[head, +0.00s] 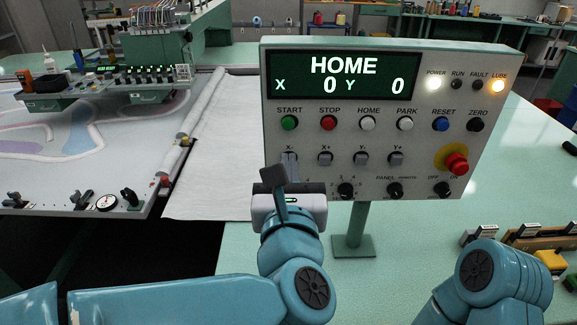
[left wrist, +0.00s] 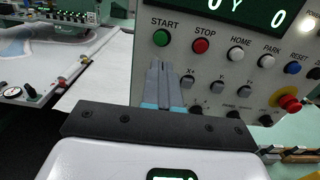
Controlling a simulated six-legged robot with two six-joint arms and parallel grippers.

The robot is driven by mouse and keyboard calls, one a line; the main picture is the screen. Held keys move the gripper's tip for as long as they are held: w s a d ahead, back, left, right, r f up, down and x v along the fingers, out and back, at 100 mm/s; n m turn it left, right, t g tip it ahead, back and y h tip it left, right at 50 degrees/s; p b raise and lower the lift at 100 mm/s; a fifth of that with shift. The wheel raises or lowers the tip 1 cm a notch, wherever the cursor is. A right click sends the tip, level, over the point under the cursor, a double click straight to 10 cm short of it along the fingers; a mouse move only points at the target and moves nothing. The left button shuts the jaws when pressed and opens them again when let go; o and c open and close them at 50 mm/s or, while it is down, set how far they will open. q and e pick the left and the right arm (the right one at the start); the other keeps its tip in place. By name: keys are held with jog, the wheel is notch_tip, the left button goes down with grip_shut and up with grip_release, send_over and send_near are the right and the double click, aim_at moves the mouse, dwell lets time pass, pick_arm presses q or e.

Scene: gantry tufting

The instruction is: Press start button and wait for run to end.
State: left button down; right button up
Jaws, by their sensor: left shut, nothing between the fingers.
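The control panel (head: 515,65) stands on a post. Its display (head: 330,75) reads HOME, X 0, Y 0. The green START button (head: 289,123) is at the upper left of the button row, and it also shows in the left wrist view (left wrist: 161,38). The POWER lamp (head: 433,84) glows white and the LUBE lamp (head: 498,86) glows amber; the RUN lamp (head: 457,84) is dark. My left gripper (head: 289,160) is shut and empty, upright in front of the X- switch, below START. In the left wrist view its fingertips (left wrist: 160,65) appear apart from the button.
The red STOP button (head: 328,123) is right of START. A red emergency knob (head: 456,163) sticks out at the panel's right. The tufting machine's frame and cloth (head: 215,150) lie left. Wooden racks (head: 500,240) stand on the green table at right.

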aim_at(288, 126)
pick_arm(q)
jog(key=w+p, duration=0.3)
jog(key=w, duration=0.6)
jog(key=shift+r, duration=0.15)
jog(key=shift+w+p, duration=0.2)
jog(key=shift+p, duration=0.1)
jog(key=shift+d, duration=0.1)
jog(key=shift+s, duration=0.1)
